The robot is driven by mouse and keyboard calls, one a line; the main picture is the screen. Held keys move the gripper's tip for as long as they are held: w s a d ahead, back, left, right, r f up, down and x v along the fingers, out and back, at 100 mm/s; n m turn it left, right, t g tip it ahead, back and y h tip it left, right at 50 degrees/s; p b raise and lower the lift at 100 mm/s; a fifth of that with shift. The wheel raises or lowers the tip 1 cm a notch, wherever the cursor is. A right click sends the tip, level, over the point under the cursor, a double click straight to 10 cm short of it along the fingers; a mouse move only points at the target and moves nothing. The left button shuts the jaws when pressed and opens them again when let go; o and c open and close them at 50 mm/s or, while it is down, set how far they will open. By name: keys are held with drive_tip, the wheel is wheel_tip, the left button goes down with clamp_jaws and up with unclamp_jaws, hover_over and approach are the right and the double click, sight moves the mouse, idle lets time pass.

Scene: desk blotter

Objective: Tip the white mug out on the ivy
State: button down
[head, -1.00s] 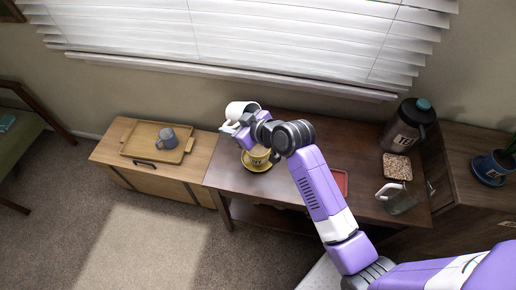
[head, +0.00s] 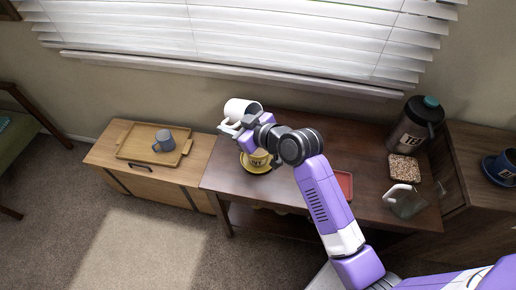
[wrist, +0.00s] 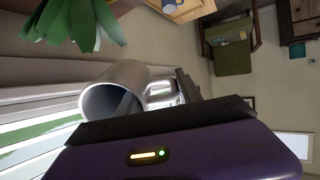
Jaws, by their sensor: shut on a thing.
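The white mug (head: 239,108) is held in the air above the left end of the dark desk. It is tilted onto its side, and its open mouth shows in the wrist view (wrist: 112,103). My gripper (head: 231,126) is shut on the mug at its handle side. A yellow pot (head: 259,161) with a small label stands on a yellow saucer just below, partly hidden by my gripper. In the wrist view, long green leaves (wrist: 72,24) show near the mug; in the head view they are hidden. No liquid can be seen leaving the mug.
A wooden tray (head: 133,153) with a grey mug (head: 163,140) sits on the low cabinet at left. Window blinds (head: 250,40) are close behind.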

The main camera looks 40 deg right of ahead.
drive_tip(key=shift+s+f+t+b, duration=0.1)
drive_tip(key=shift+f+t+b, duration=0.4)
drive_tip(key=shift+b, duration=1.4)
drive_tip(key=shift+s+r+t+y+b, duration=0.15)
drive_tip(key=shift+r+t+b, duration=0.3)
drive_tip(key=shift+b, duration=0.9)
drive_tip(key=shift+s+r+t+y+b, duration=0.15)
drive_tip(key=shift+t+b, duration=0.5)
drive_tip(key=shift+b, duration=0.7)
drive_tip(key=shift+s+f+t+b, duration=0.2)
drive_tip(key=shift+f+t+b, duration=0.4)
drive_tip(key=shift+b, duration=2.7)
drive_tip(key=shift+s+f+t+b, duration=0.25)
drive_tip(key=shift+t+b, duration=0.65)
drive_tip(key=shift+b, duration=2.4)
